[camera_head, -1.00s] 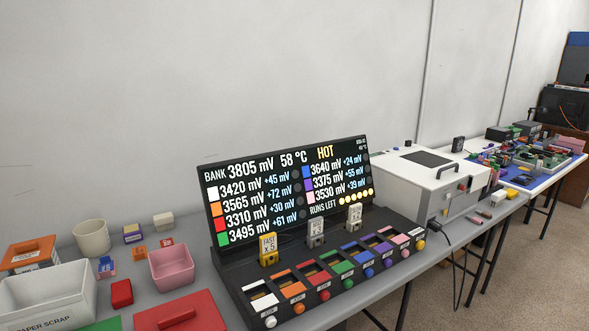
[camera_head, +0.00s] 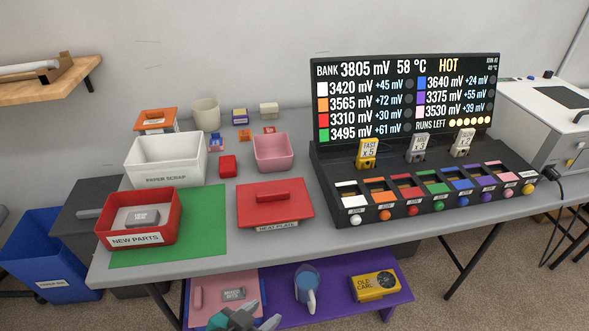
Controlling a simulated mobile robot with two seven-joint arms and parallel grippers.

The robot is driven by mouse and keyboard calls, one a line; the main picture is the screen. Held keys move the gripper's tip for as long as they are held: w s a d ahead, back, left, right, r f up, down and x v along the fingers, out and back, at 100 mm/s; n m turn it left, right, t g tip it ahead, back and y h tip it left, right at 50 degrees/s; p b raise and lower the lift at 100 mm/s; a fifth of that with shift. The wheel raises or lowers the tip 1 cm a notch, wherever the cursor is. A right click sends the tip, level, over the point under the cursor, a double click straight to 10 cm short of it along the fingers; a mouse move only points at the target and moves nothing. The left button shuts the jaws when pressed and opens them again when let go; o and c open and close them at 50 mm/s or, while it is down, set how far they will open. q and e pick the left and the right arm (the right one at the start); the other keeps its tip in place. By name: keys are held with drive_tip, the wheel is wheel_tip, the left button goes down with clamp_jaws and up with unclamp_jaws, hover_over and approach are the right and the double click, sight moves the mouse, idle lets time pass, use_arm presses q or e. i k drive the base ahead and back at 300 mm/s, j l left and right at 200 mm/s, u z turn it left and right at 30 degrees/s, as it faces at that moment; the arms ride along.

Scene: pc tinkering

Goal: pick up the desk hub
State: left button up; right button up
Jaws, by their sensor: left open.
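No item here is clearly labelled as the desk hub, and I cannot tell which one it is. A small grey block (camera_head: 142,217) lies in the red NEW PARTS bin (camera_head: 136,241) on the green mat at the table's left. My left gripper (camera_head: 242,318) shows at the bottom edge, in front of the table and over the low purple shelf. It is open, and its lower part is cut off by the picture's edge. It is well apart from the table-top items. My right gripper is not in view.
A white PAPER SCRAP bin (camera_head: 166,178), a pink bin (camera_head: 273,168) and a red heat plate (camera_head: 290,212) stand on the grey table. A black display bank (camera_head: 325,165) fills its right.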

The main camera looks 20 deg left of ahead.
sight(149, 218)
drive_tip(key=u, duration=1.75)
